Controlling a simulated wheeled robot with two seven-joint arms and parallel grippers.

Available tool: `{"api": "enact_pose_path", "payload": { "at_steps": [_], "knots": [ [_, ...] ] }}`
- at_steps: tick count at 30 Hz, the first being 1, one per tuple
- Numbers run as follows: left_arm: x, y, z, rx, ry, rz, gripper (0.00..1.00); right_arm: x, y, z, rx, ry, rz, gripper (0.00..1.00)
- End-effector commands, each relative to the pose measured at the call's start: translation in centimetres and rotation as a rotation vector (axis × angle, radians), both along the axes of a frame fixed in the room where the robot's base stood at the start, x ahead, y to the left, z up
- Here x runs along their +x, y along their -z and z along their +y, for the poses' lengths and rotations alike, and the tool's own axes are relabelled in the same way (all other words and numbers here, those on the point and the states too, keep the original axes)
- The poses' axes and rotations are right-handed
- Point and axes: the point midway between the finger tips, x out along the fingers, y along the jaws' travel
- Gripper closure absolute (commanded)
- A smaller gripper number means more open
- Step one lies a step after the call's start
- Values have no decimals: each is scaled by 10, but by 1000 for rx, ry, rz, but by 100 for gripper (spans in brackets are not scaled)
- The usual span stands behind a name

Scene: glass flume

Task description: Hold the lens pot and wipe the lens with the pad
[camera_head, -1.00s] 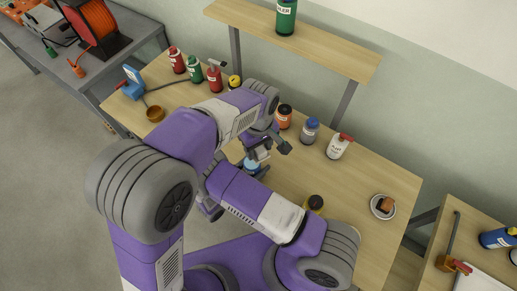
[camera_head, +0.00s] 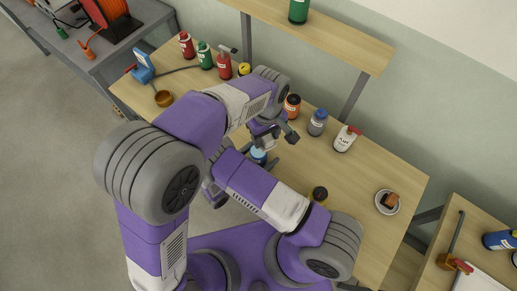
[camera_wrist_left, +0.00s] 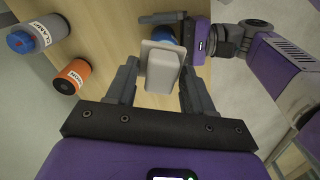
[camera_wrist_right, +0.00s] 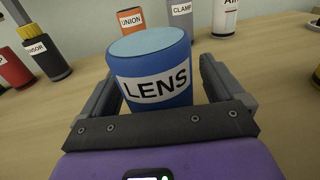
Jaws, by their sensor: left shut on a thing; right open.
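The blue lens pot (camera_wrist_right: 155,92), labelled LENS with a pale blue top, stands upright between the fingers of my right gripper (camera_wrist_right: 158,68), which is open around it. In the head view the pot (camera_head: 258,155) is partly hidden under my left gripper (camera_head: 272,138). My left gripper (camera_wrist_left: 160,78) is shut on a pale grey block-shaped pad (camera_wrist_left: 163,65). The pad is close to the pot, whose blue part (camera_wrist_left: 162,34) shows just beyond it. I cannot tell whether pad and lens touch. My arm hides most of the right gripper in the head view.
The UNION pot (camera_head: 292,106), the CLAMP pot (camera_head: 318,122) and a white red-topped bottle (camera_head: 346,138) stand behind. A saucer (camera_head: 380,207) holds a brown block. The table between bottle and saucer is clear.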

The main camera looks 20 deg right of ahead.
Motion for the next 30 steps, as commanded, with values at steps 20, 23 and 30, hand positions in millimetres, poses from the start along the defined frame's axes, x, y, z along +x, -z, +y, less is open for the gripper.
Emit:
{"api": "enact_pose_path", "payload": {
  "at_steps": [20, 23, 30],
  "knots": [
    [0, 0, 0, 0, 0, 0, 81, -54, 0, 99, -1, -2, 0, 5],
    [0, 0, 0, 0, 0, 0, 81, -56, 0, 103, 0, -1, 0, 5],
    [0, 0, 0, 0, 0, 0, 81, -57, 0, 104, 0, -1, 1, 5]
  ]
}}
